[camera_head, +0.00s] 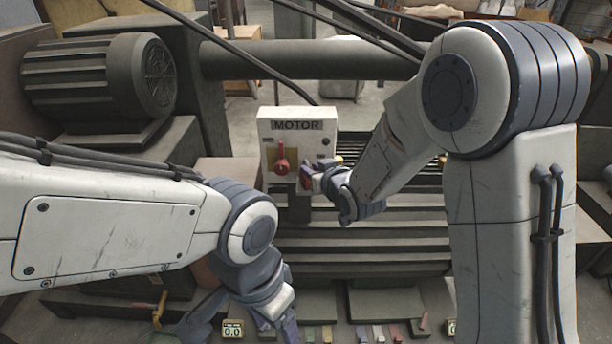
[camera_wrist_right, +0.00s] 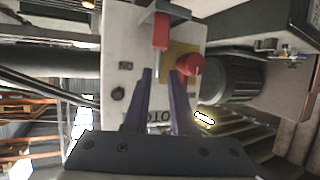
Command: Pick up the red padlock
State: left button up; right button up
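The red padlock (camera_wrist_right: 160,32) stands on a small grey bracket (camera_wrist_right: 168,12) on the front of the motor box, its grey shackle toward my fingers. In the head view my right gripper mostly hides the padlock; a bit of red shows at the fingertips. My right gripper (camera_wrist_right: 160,72) is open. In the wrist view its purple fingertips lie either side of the shackle's end; I cannot tell if they touch it. It also shows in the head view (camera_head: 312,180). My left gripper (camera_head: 243,316) appears open and empty, low in the head view.
The white motor box (camera_head: 318,152) carries a red rotary switch (camera_head: 281,160) on a yellow plate, close beside my right gripper. A large ribbed motor (camera_head: 105,85) stands at left.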

aim_at(308, 165)
jog(key=p+x, duration=0.1)
jog(key=x, duration=0.1)
jog(key=p+x, duration=0.1)
jog(key=x, duration=0.1)
jog(key=shift+w+r, duration=0.2)
jog(key=shift+w, duration=0.1)
jog(key=shift+w+f, duration=0.15)
jog(key=shift+w, duration=0.1)
jog(key=shift+c, duration=0.3)
grip_shut()
dwell(0.7)
